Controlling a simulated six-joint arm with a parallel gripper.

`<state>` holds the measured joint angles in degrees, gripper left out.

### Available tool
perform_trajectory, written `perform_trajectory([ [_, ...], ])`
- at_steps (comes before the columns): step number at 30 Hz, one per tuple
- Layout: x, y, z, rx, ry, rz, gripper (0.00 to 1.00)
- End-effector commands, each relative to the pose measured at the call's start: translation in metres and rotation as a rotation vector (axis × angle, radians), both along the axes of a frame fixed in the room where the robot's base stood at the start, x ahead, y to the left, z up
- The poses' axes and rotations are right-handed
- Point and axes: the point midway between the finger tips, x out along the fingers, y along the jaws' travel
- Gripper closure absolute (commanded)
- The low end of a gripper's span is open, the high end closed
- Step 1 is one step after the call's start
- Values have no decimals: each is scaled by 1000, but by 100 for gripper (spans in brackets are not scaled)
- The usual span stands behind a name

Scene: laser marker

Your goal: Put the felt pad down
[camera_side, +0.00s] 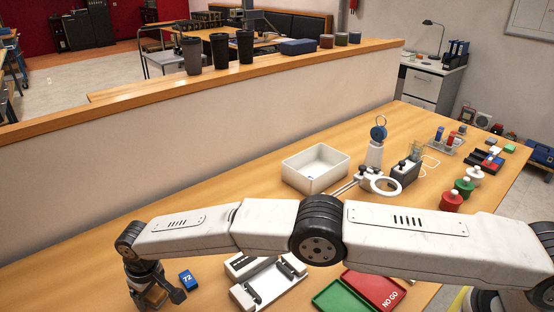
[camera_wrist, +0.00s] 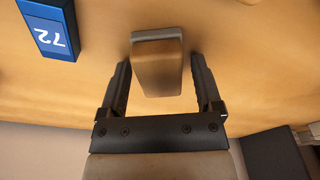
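A small grey-brown block with rounded edges, which I take to be the felt pad (camera_wrist: 157,65), is at the table surface in the wrist view. My gripper (camera_wrist: 160,62) points down at it, with one finger on either side. The block is mostly hidden there.
A blue block marked 72 (camera_side: 188,280) lies right beside my gripper. A white fixture (camera_side: 262,284), a green tray (camera_side: 345,294) and a red NO GO tray (camera_side: 378,288) are further right. A white bin (camera_side: 317,168) stands behind. Table left of the bin is clear.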

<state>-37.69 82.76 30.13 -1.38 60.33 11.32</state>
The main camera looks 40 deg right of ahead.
Motion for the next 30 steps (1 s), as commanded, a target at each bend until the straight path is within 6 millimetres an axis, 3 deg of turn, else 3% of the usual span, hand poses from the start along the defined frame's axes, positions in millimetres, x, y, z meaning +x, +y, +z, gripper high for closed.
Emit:
perform_trajectory([
  [17,0,0,8,1,-2,0,6],
  [30,-4,-2,49,2,-2,0,6],
])
